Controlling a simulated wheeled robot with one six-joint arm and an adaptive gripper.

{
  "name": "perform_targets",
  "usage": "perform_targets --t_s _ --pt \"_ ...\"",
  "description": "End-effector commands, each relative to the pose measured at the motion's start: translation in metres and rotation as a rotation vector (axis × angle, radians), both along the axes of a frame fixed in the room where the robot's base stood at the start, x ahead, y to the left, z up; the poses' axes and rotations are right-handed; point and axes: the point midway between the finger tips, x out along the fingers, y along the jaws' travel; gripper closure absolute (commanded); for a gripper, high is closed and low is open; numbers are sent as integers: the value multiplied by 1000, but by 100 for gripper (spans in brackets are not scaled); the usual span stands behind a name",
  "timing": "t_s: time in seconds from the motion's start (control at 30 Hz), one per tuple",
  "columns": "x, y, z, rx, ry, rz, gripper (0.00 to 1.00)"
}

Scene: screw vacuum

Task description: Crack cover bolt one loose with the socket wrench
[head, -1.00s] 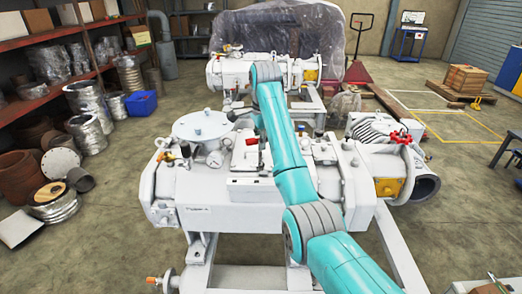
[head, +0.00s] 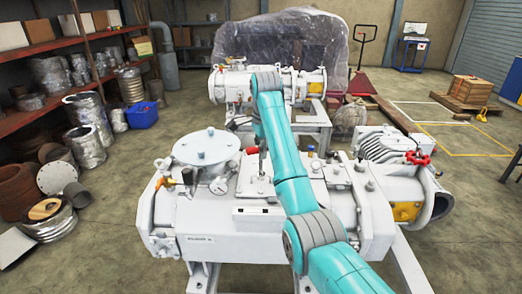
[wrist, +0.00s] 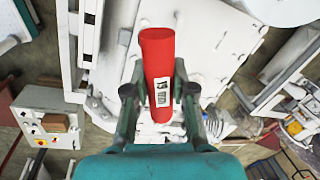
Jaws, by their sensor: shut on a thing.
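The socket wrench (wrist: 158,60) shows in the wrist view as a red handle with a white label reading 19 mm. My gripper (wrist: 160,94) is shut on it, one finger on each side. The wrench's far end and socket are hidden. In the head view my gripper (head: 262,163) is small and partly covered by my arm, over the middle of the white vacuum pump (head: 265,222). A round bolted cover (head: 206,148) stands on the pump to the left of it. I cannot tell which bolt is cover bolt one, or whether the wrench touches one.
An orange-handled valve (head: 165,181) is left of the round cover. A red handwheel (head: 416,158) and a ribbed housing (head: 388,147) stand at the pump's right. A second pump (head: 300,85) is behind. Loaded shelves (head: 60,60) line the left; open floor lies right.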

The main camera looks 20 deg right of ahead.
Motion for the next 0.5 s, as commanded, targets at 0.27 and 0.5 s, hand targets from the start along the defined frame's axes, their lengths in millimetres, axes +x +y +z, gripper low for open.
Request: perform_targets --t_s 0.27,0.5 --pt "0 0 -11 0 0 0 100" --pt "0 0 -27 0 0 0 100"
